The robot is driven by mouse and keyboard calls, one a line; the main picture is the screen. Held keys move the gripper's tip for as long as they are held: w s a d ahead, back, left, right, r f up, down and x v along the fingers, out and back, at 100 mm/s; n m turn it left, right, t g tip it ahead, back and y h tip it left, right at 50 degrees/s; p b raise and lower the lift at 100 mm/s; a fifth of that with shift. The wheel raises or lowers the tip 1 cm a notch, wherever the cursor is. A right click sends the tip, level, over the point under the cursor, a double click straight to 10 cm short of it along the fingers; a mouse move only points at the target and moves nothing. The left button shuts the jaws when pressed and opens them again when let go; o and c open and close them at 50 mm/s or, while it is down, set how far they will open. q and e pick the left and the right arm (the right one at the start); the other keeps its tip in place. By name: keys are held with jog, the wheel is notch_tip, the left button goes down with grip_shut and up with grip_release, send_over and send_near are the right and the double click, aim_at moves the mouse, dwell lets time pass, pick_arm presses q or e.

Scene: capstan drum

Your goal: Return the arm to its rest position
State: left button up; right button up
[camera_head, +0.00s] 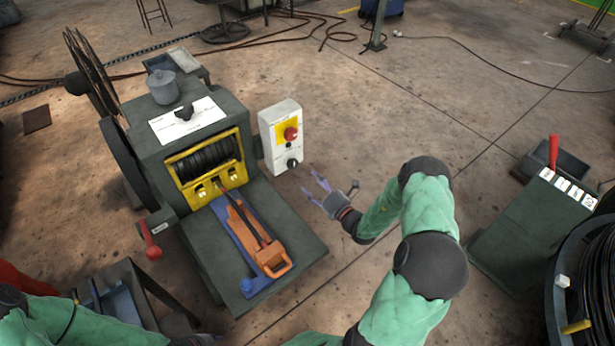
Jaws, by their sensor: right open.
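My right arm (428,205) is sleeved in green with dark joints and comes up from the bottom right of the middle. Its gripper (318,189) has thin purple fingers that stand apart with nothing between them. It hangs in front of the white control box (284,150), to the right of the machine's front plate (296,232), and looks clear of both. My left arm (85,325) lies along the bottom left edge.
The capstan machine (160,122) has a yellow-framed drum opening (207,167). An orange tool (258,236) lies on its front plate. A red-handled lever (152,250) sticks out left. A dark green cabinet (525,235) and cable reel (590,280) stand right. Floor between is open.

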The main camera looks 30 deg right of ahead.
jog(key=shift+s, duration=0.55)
jog(key=shift+r, duration=0.1)
